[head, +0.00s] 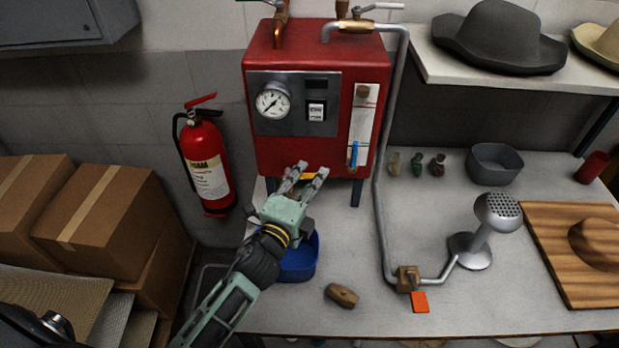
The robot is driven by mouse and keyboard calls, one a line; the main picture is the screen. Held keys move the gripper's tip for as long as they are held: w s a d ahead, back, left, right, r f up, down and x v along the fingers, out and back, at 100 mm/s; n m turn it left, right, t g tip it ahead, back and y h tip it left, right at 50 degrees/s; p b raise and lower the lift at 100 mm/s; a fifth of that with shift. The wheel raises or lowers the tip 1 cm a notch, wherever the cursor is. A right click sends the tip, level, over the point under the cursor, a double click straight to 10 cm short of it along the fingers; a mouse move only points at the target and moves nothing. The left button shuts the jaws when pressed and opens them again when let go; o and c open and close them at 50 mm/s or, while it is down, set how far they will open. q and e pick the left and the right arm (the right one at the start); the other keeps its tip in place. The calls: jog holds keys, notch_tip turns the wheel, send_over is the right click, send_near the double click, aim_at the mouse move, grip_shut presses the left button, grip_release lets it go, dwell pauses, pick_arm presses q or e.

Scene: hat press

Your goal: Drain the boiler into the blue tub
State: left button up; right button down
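The red boiler (268,154) stands on legs at the back of the table, with a gauge (273,101) and a level tube with a blue column (354,154) on its front. The blue tub (301,268) sits on the table below the boiler's front and is partly hidden by my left gripper and arm. My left gripper (311,170) is at the boiler's lower front edge, its two fingers apart. A small yellow piece (309,177) shows between the fingers; contact with it cannot be made out. The drain outlet is hidden. My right gripper is out of view.
A grey pipe (379,210) runs down to a valve with an orange tab (419,302) and a silver steam head (497,212). A wooden brush (342,295) lies right of the tub. A fire extinguisher (207,165) and cardboard boxes (105,220) are at left.

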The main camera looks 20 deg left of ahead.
pick_arm(q)
jog(key=shift+c, duration=0.6)
grip_shut()
